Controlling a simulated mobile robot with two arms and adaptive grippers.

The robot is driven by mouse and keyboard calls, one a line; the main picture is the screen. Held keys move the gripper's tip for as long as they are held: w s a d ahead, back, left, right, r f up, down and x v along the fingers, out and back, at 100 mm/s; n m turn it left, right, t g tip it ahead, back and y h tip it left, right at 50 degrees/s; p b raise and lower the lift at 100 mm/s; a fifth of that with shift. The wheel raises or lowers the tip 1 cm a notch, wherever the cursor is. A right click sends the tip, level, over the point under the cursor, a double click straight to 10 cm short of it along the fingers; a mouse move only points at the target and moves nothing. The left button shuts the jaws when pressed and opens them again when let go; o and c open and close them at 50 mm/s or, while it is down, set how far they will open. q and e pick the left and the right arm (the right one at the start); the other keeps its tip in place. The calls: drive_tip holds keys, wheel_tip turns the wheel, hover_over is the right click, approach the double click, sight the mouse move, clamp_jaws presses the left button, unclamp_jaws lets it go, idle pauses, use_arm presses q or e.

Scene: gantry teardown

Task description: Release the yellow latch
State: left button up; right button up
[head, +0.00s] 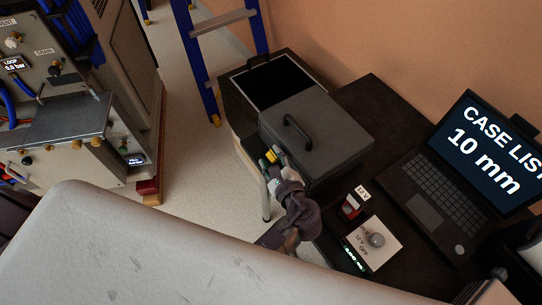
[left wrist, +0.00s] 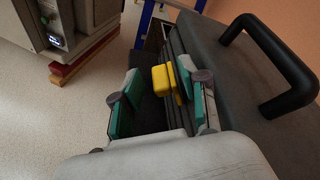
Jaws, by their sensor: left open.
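The yellow latch (head: 271,156) is on the side of the dark grey case (head: 318,130), below its lid. In the left wrist view the latch (left wrist: 161,80) appears between the two teal finger pads, nearer the right-hand one. My left gripper (head: 274,163) is open at the latch; it also shows in the left wrist view (left wrist: 158,95). I cannot tell whether a pad touches the latch. The case lid is down, and its black handle (left wrist: 270,62) is on top. My right gripper is not in view.
A laptop (head: 470,150) reading "CASE LIST 10 mm" stands right on the dark table (head: 372,97). A white panel with a knob (head: 376,240) and a red 12 V item (head: 351,206) lie near the case. A blue ladder (head: 205,70) stands behind.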

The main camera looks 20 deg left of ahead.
use_arm(q)
drive_tip(key=shift+c, duration=0.8)
clamp_jaws()
drive_tip(key=shift+f, duration=0.15)
drive_tip(key=shift+s+a+f+n+t+b, duration=0.2)
drive_tip(key=shift+f+n+b, duration=0.1)
drive_tip(key=shift+n+b, duration=0.25)
drive_tip(key=shift+s+a+f+n+t+b, duration=0.1)
drive_tip(key=shift+f+n+t+b, duration=0.1)
drive_tip(key=shift+f+n+b, duration=0.3)
drive_tip(key=n+t+b, duration=0.1)
drive_tip(key=b, duration=0.2)
drive_tip(key=f+n+b, duration=0.1)
drive_tip(key=n+b, duration=0.1)
drive_tip(key=b, duration=0.1)
drive_tip(key=shift+s+a+f+t, duration=0.15)
drive_tip(key=shift+s+f+t, duration=0.15)
drive_tip(key=shift+t, duration=0.1)
drive_tip(key=shift+f+n+b, duration=0.1)
drive_tip(key=shift+n+b, duration=0.25)
drive_tip(key=shift+b, duration=0.55)
